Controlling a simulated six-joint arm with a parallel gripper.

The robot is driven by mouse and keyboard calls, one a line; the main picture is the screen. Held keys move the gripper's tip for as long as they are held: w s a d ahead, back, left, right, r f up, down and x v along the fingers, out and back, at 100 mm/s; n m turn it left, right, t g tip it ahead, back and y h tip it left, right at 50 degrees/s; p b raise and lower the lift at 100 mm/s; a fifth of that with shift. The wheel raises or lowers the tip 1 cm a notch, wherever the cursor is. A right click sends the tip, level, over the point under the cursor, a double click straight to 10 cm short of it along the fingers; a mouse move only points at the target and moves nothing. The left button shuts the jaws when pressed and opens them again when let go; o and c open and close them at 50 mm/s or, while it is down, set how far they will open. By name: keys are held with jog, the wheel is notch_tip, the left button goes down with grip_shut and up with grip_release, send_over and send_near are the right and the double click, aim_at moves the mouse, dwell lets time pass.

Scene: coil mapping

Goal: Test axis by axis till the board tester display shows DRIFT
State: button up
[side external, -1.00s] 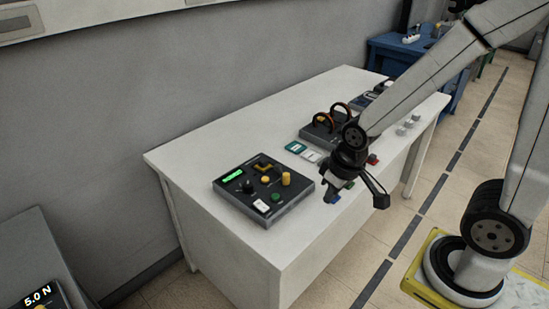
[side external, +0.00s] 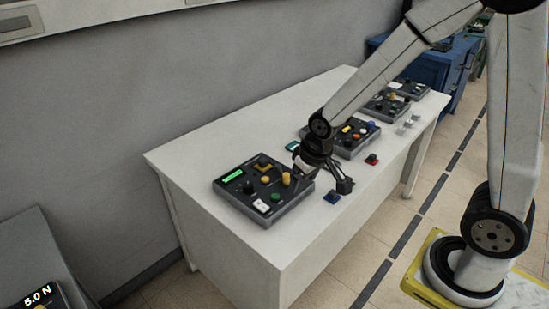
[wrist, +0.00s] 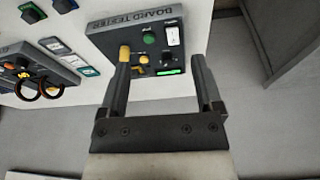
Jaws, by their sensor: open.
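The board tester (side external: 228,199) is a dark box at the near left of the white table. Its small display (side external: 234,177) is lit green; I cannot read its text. On its panel are a green button (side external: 275,197), a white switch plate (side external: 261,206), a black knob (side external: 248,186) and a tall yellow knob (side external: 286,181). My gripper (wrist: 161,60) is open, just right of the yellow knob in the side view. In the wrist view one fingertip overlaps the yellow knob (wrist: 124,52); I cannot tell whether they touch. The other finger is right of the green display (wrist: 168,72).
A blue block (side external: 331,197) and a red block (side external: 371,160) lie near the table's front edge. Another control box (side external: 352,143) stands behind my gripper, with further boxes beyond. In the wrist view a unit with two rings (wrist: 52,92) and flat cards (wrist: 74,60) lie left.

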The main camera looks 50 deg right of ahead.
jog(key=w+f+m, duration=0.1)
jog(key=w+f, duration=0.2)
jog(key=w, duration=0.6)
jog(key=m+t, duration=0.1)
send_near(248, 184)
jog(key=shift+w+a+f+h, duration=0.1)
jog(key=shift+f+h, duration=0.1)
jog(key=shift+f, duration=0.25)
jog(key=shift+w+a+f+h, duration=0.1)
jog(key=shift+a+f+h, duration=0.1)
jog(key=shift+f, duration=0.25)
jog(key=shift+f, duration=0.1)
jog(key=shift+x, duration=3.8)
jog(key=shift+w+d, duration=0.1)
jog(key=shift+w, duration=0.05)
jog(key=shift+c, duration=0.3)
grip_shut()
